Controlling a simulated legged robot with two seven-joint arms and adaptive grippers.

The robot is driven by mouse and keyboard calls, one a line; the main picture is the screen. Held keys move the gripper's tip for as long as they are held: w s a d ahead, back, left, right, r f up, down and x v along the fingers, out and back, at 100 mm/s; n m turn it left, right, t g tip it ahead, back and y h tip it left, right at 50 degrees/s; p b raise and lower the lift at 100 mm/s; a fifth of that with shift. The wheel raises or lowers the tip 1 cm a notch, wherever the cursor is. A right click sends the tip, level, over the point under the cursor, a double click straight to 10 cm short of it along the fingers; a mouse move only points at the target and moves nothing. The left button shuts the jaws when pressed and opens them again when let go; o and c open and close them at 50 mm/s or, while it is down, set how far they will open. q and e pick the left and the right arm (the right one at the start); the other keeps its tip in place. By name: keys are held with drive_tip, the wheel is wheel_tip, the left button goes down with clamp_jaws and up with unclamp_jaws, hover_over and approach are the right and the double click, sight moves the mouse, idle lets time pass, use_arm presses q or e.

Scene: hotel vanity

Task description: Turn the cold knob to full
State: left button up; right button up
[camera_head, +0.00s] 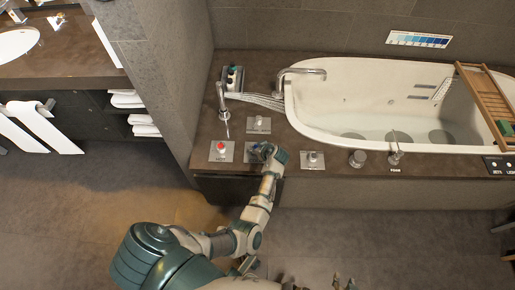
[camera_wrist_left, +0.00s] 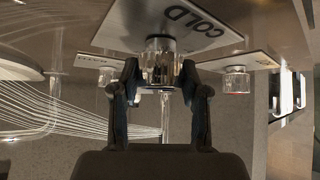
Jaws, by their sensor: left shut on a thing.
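The cold knob (camera_wrist_left: 158,66) is a clear, metal-topped cylinder on a plate marked COLD (camera_wrist_left: 190,24), which appears upside down in the left wrist view. My left gripper (camera_wrist_left: 160,78) is shut on this knob, one dark finger on each side. In the head view my left gripper (camera_head: 264,151) reaches over the front of the tub deck and hides most of the knob. Part of the cold plate (camera_head: 251,158) shows beside it. The knob's turn angle cannot be read. Dark parts at the bottom edge of the head view may be my right gripper; its jaws cannot be made out.
A red-topped knob (camera_head: 220,147) stands left of the gripper. Other plated knobs stand behind (camera_head: 259,123) and to the right (camera_head: 312,157). A tall spout (camera_head: 222,103) and the bathtub (camera_head: 345,90) are behind.

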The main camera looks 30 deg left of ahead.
use_arm(q)
drive_tip(key=o, duration=1.1)
drive_tip(key=shift+o, duration=0.2)
wheel_tip(320, 180, up, 10)
drive_tip(key=shift+f, duration=0.1)
